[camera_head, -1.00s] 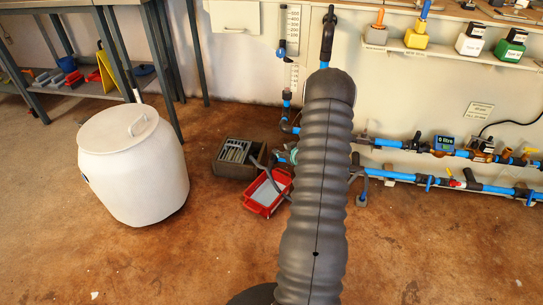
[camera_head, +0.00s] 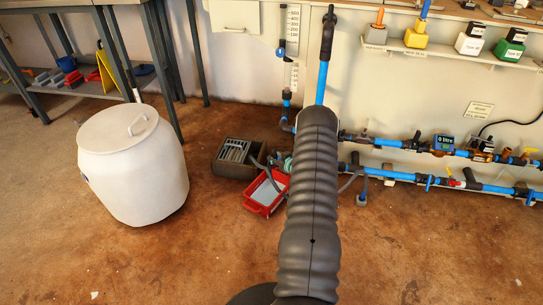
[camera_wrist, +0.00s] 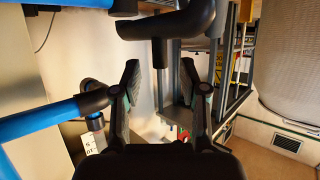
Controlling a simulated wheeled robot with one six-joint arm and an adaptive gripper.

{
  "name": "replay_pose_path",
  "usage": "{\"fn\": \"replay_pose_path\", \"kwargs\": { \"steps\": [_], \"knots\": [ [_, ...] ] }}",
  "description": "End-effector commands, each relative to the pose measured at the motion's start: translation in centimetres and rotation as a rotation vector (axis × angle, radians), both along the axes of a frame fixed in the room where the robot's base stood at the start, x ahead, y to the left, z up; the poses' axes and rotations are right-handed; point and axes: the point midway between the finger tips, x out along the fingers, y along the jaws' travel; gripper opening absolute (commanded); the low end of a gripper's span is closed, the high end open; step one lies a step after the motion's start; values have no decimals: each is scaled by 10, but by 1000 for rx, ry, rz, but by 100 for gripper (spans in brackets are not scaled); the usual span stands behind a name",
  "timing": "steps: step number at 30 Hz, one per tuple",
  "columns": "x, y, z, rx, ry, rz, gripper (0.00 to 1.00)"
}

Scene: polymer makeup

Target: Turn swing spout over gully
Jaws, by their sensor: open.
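A black bent pipe piece, which looks like the swing spout (camera_wrist: 175,25), spans the top of the wrist view, with a short end turned down between the finger lines. A black hooked pipe end on a blue upright pipe (camera_head: 322,82) shows above my arm in the head view and may be the same fitting. My gripper (camera_wrist: 160,76) is open and empty, its fingers apart just short of the black piece. The gripper is hidden behind my arm in the head view. A dark grated box, likely the gully (camera_head: 234,171), sits on the floor near the wall.
A red tray (camera_head: 264,196) stands beside the grated box. A white lidded drum (camera_head: 133,165) stands at left. Blue pipes with valves (camera_head: 470,154) run along the wall at right. The brown floor in front is clear.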

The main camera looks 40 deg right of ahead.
Motion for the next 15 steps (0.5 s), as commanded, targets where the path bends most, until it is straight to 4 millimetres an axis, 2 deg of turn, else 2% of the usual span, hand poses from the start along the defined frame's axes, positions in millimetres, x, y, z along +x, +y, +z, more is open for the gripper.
{"fn": "replay_pose_path", "kwargs": {
  "steps": [6, 15],
  "knots": [
    [27, -2, -11, -1, -1, 1, 43],
    [37, -3, -15, 0, 0, 0, 43]
  ]
}}
